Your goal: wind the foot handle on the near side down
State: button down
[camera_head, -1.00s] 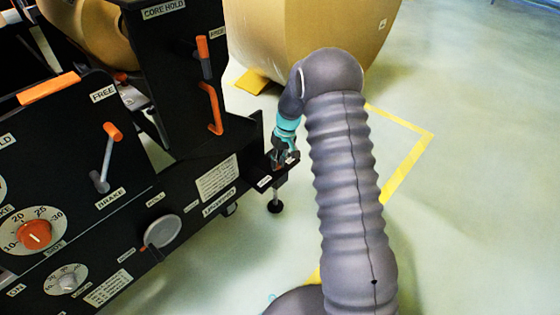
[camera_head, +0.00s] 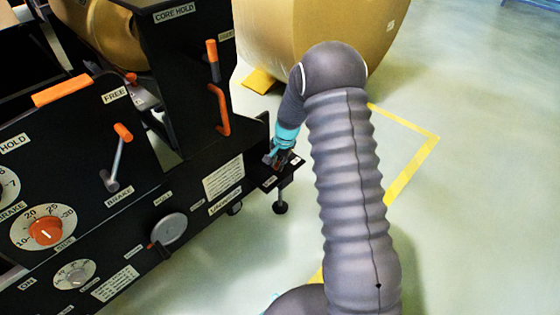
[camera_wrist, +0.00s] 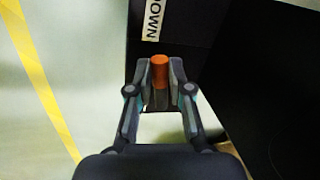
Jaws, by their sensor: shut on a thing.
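My gripper (camera_head: 278,157) is at the near-side foot bracket (camera_head: 287,172), at the lower right corner of the black machine. In the wrist view my gripper (camera_wrist: 160,82) is shut on an orange grip, the foot handle (camera_wrist: 159,67), which stands between the two fingertips. The rest of the handle is hidden by the fingers. Below the bracket, the foot (camera_head: 280,207) has a thin post and a dark round pad at the floor. I cannot tell whether the pad touches the floor. A white label reading "DOWN" (camera_wrist: 153,20) lies just beyond the handle.
The machine's black side panel (camera_head: 190,190) carries a brake lever (camera_head: 117,157), dials and labels. A large brown roll (camera_head: 310,40) stands behind my arm. Yellow tape (camera_head: 412,170) marks the pale floor; the floor to the right is open.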

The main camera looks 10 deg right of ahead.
jog(key=shift+w+a+r+m+t+p, duration=0.1)
jog(key=shift+w+a+m+t+p, duration=0.15)
jog(key=shift+m, duration=0.4)
jog(key=shift+w+a+r+m+t+p, duration=0.1)
jog(key=shift+m+p, duration=0.2)
jog(key=shift+m, duration=0.35)
jog(key=c, duration=1.1)
grip_release()
jog(key=shift+f, duration=0.1)
jog(key=shift+s+d, duration=0.1)
jog(key=v, duration=1.2)
jog(key=shift+a, duration=0.25)
